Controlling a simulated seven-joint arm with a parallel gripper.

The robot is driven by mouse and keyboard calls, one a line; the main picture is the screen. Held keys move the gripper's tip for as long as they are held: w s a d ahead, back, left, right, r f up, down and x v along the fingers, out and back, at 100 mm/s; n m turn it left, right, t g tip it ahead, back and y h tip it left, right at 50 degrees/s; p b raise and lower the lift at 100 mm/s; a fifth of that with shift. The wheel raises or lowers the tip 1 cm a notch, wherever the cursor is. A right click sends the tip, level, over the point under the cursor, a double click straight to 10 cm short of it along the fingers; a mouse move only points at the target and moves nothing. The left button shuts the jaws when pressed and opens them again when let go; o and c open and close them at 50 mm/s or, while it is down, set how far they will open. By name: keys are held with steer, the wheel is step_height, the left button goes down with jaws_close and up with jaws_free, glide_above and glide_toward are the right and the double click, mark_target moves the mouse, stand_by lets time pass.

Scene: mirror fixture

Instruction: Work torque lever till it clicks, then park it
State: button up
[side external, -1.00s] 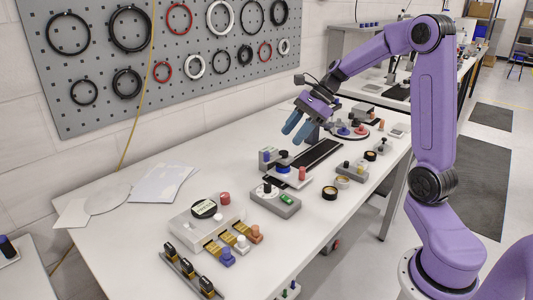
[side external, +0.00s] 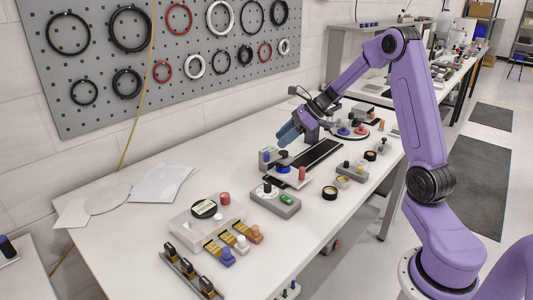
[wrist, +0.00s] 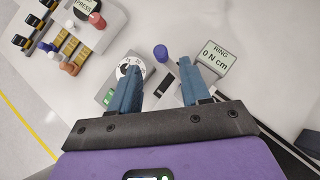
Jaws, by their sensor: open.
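My gripper (side external: 289,133) is open and empty above the mirror fixture (side external: 293,180), fingers pointing down. In the wrist view my gripper's two blue fingers (wrist: 159,68) are spread apart, with a blue peg (wrist: 160,52) beyond and between their tips. A small display (wrist: 214,57) reading "RING 0 N cm" lies just right of the right finger. In the side view the fixture carries a black knob (side external: 284,154) over a blue ring (side external: 283,169), and a red post (side external: 302,173). I cannot tell which part is the torque lever; the fingers and palm hide part of the fixture in the wrist view.
A grey box with a white dial (wrist: 130,68) and green button (wrist: 108,97) stands beside the fixture. A dark rail (side external: 320,153) lies behind.

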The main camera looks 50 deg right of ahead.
mark_target(267, 152)
steer(key=x, duration=0.8)
jaws_close()
